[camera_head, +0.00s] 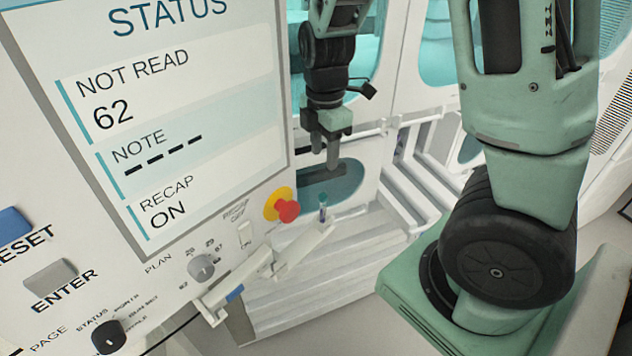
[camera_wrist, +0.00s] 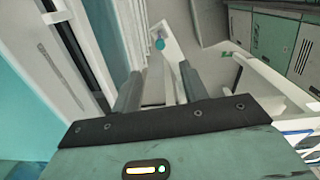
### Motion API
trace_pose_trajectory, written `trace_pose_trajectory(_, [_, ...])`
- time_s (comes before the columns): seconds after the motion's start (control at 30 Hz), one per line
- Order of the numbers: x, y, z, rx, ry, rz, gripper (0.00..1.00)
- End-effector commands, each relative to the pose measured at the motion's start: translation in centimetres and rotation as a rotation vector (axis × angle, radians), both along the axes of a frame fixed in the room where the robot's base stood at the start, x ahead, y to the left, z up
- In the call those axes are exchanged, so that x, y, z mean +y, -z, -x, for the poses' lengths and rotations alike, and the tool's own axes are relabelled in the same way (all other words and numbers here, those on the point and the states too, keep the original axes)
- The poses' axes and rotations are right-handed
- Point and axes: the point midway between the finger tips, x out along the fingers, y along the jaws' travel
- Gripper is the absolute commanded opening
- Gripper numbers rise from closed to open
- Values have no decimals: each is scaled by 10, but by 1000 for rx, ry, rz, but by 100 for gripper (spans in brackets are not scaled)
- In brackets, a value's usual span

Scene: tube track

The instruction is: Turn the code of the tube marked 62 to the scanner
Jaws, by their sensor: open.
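A small tube (camera_head: 323,208) with a teal cap stands upright near the end of a white track arm (camera_head: 303,245). Its mark and code are too small to read. In the wrist view its teal cap (camera_wrist: 160,43) shows beyond and between my fingertips. My gripper (camera_head: 326,158) is open and empty, pointing down above the tube and apart from it. Its two fingers (camera_wrist: 158,80) are spread in the wrist view. The status screen (camera_head: 165,110) reads NOT READ, 62, with dashes under NOTE and RECAP ON. I cannot make out the scanner.
A panel beside the track carries a red emergency button (camera_head: 286,208), a grey plan knob (camera_head: 202,267), a black status knob (camera_head: 108,337) and an ENTER key (camera_head: 50,278). White cabinets with teal windows stand behind. Open space lies around the tube's upper end.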

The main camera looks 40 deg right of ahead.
Motion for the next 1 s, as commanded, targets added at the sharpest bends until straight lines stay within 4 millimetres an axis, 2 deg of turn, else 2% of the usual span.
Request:
trace_pose_trajectory(0.6, [0,117,1,5,2,1,44])
trace_pose_trajectory(0.8, [0,144,1,3,1,0,44])
trace_pose_trajectory(1.0, [0,154,0,1,-1,0,44])
